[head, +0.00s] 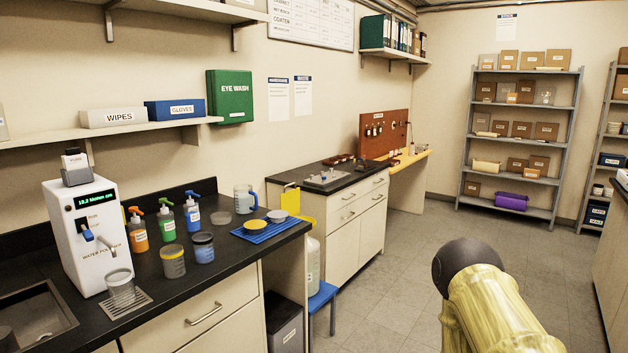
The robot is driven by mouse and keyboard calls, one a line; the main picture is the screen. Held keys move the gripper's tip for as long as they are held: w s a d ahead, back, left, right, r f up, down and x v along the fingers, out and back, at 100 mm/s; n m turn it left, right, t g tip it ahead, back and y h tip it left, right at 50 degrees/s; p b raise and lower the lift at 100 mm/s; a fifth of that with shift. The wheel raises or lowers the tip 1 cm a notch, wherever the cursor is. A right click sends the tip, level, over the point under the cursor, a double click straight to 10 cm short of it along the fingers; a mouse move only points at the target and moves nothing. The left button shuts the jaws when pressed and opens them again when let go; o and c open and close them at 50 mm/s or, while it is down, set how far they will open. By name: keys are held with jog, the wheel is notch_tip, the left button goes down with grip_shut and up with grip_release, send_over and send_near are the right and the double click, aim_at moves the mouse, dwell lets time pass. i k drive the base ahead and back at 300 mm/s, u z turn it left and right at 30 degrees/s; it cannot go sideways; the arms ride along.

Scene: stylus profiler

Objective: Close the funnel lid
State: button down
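A yellow lid (290,200) stands upright past the right end of the black counter. It seems to belong to a yellow funnel (306,222) on top of a pale jug (313,258), so the lid looks raised. The counter's end hides part of the funnel and jug, and the hinge is too small to make out. The jug appears to rest on a blue stool (323,297). My arm shows at the lower right, well apart from the lid. My gripper's fingers are not in view.
The black counter (225,255) holds spray bottles, jars and a blue mat (262,230) close to the lid. A second counter (360,185) stands behind the jug. The grey floor (400,270) between the jug and my arm is clear.

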aim_at(289, 201)
jog(key=z, duration=0.55)
jog(key=i, duration=1.95)
jog(key=u, duration=0.7)
